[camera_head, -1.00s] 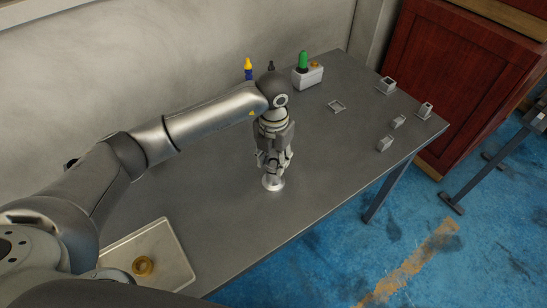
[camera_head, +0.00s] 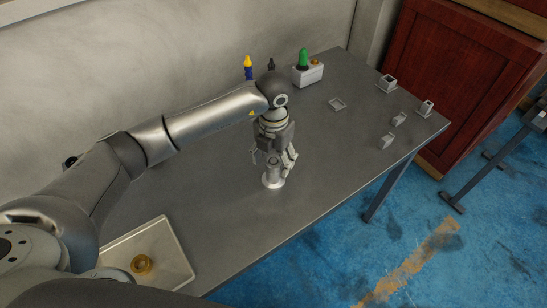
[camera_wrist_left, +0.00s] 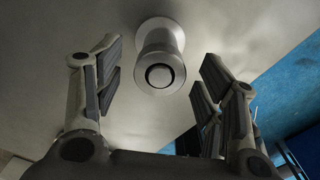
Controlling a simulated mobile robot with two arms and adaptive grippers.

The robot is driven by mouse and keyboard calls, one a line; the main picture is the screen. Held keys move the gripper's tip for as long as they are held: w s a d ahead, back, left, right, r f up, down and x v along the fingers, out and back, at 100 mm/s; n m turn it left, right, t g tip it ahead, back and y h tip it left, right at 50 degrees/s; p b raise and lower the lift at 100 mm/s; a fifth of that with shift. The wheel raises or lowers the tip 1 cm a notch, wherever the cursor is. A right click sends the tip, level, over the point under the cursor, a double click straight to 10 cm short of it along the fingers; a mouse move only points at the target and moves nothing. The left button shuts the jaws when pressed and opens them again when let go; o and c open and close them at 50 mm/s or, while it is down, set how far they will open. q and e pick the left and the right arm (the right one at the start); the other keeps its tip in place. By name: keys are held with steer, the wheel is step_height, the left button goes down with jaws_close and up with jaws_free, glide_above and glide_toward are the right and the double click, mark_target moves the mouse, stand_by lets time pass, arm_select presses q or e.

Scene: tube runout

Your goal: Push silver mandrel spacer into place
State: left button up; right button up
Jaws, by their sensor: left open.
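The silver mandrel (camera_head: 272,183) stands upright on the grey table, with a round base flange. The silver spacer (camera_head: 273,165) appears as the cylinder above the flange. I cannot tell whether the spacer is fully seated. My left gripper (camera_head: 273,155) is open above and around the spacer, fingers to either side and apart from it. It also shows in the left wrist view (camera_wrist_left: 158,60). My right gripper is not in view.
A cream tray (camera_head: 180,240) with a yellow-brown ring (camera_head: 141,264) lies at the front left. A white box with a green top (camera_head: 307,74) and a yellow-and-blue bottle (camera_head: 248,68) stand at the back. Several small grey square pieces lie at the right. Table around the mandrel is clear.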

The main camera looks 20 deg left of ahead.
arm_select(q)
step_height(320, 180, up, 12)
stand_by(0.5)
steer(key=shift+f, duration=0.1)
